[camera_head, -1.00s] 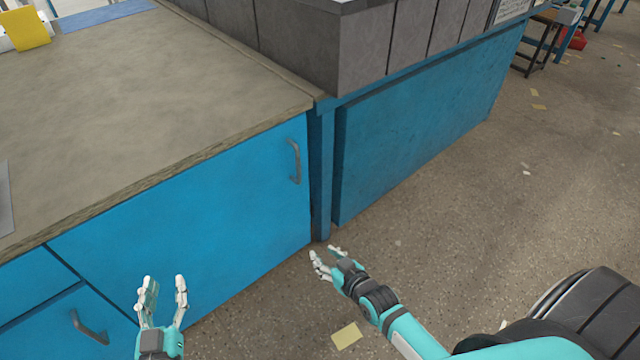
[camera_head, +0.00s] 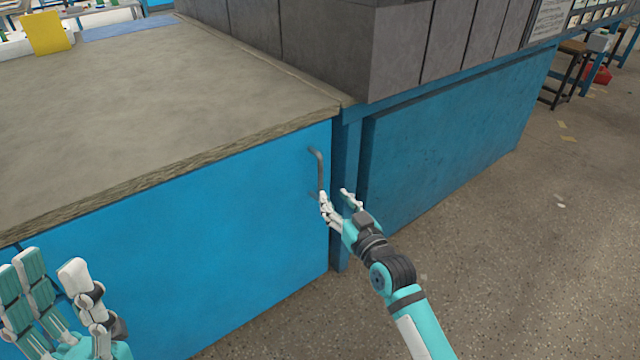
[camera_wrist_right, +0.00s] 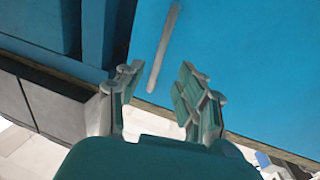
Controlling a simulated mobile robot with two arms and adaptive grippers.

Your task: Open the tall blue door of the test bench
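The tall blue door (camera_head: 220,215) of the bench appears closed, under the worn worktop. Its grey bar handle (camera_head: 319,170) stands upright near the door's right edge. My right gripper (camera_head: 339,197) is open at the handle's lower end. In the right wrist view, the handle (camera_wrist_right: 165,45) points down between the two spread fingers (camera_wrist_right: 155,88), and I see no finger closed on it. The door (camera_wrist_right: 240,60) fills the upper right there. My left gripper (camera_head: 50,275) is open and empty at the lower left, in front of the door.
The worktop (camera_head: 150,110) overhangs the door. A blue post (camera_head: 343,190) and a recessed blue panel (camera_head: 450,130) stand right of it. Dark grey blocks (camera_head: 330,45) rise behind.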

